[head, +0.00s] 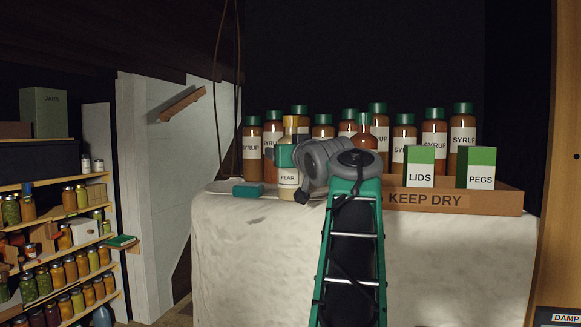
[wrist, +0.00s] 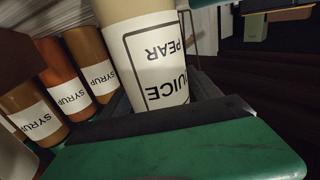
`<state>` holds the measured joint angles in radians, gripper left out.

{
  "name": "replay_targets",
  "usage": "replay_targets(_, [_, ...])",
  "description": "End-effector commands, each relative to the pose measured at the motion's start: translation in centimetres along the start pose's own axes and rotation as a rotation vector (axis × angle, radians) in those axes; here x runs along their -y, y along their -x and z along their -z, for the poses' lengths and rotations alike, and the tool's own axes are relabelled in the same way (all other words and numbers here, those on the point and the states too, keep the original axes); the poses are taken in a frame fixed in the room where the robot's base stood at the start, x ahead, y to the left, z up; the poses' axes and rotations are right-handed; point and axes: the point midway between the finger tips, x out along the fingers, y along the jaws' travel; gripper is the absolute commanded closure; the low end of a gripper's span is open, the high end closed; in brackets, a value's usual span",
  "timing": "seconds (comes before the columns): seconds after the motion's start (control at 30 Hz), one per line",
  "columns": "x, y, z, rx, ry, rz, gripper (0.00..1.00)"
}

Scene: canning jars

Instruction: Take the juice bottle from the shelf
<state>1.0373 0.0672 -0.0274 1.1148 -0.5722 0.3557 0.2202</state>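In the wrist view a green finger with a dark pad lies right against the bottle. The far finger is mostly hidden, so I cannot tell whether the grip is closed.
Several brown SYRUP bottles (head: 252,150) stand close behind and to the right. A cardboard KEEP DRY tray (head: 490,200), a LIDS box (head: 419,166) and a PEGS box (head: 475,168) are further right. Shelves of jars (head: 60,235) stand far left.

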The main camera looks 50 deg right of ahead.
Motion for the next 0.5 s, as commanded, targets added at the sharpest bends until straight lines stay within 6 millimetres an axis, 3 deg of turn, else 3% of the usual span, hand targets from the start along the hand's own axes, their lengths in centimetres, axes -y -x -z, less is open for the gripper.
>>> replay_targets(0.5, [-0.01, 0.02, 0.01, 0.000, 0.000, 0.000, 0.71])
